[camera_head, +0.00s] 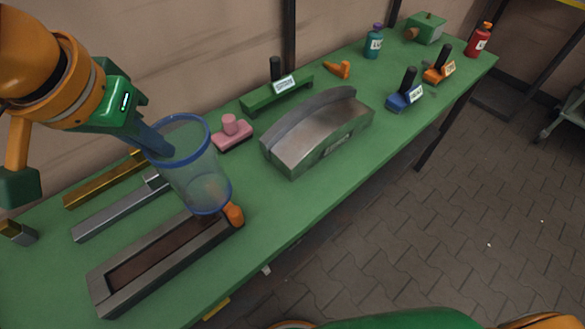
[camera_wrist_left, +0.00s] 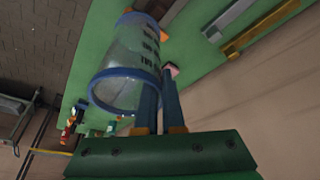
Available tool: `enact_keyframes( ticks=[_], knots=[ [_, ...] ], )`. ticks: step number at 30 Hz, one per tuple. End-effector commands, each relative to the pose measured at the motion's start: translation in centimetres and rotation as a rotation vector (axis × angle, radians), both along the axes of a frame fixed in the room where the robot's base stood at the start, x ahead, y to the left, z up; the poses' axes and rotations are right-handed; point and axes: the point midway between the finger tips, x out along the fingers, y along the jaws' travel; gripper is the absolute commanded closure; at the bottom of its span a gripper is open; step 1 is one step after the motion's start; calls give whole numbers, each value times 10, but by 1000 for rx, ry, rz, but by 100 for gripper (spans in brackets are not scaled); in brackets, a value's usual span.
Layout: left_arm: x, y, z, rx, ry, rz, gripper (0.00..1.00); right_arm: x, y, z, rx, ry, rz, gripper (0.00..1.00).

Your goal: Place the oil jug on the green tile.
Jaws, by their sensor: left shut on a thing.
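The oil jug (camera_head: 205,182) is a clear, tapered vessel with a blue rim and a blue base edge. My left gripper (camera_head: 163,150) is shut on its rim side at the upper left and holds it nearly upright, slightly tilted. In the left wrist view the jug (camera_wrist_left: 128,62) shows dark markings on its wall, and the blue fingers of my left gripper (camera_wrist_left: 158,100) are at its rim. I cannot tell how far its base is above the bench. I cannot make out a separate green tile against the green bench top (camera_head: 300,205). My right gripper is not in view.
A long grey tray (camera_head: 115,287) lies below the jug, with an orange knob (camera_head: 233,214) by the jug's base. A curved metal block (camera_head: 315,135) and a pink stamp-like piece (camera_head: 232,134) stand to the right. Brass (camera_head: 100,182) and steel (camera_head: 115,212) bars lie left.

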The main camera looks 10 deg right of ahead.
Motion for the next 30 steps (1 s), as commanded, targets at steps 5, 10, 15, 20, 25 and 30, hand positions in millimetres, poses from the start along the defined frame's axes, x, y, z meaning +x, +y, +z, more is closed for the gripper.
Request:
enact_keyframes(
  ticks=[5,10,15,20,25,30],
  knots=[
    [3,-4,-19,0,3,0,100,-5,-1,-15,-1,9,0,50],
    [33,-39,-33,2,9,-3,100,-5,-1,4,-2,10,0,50],
    [68,-78,-67,3,8,-1,100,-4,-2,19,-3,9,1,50],
    [85,-97,-99,0,5,2,100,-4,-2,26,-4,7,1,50],
    [93,-105,-122,1,6,0,100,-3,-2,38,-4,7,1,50],
    [93,-105,-144,0,0,1,100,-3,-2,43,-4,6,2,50]
  ],
)
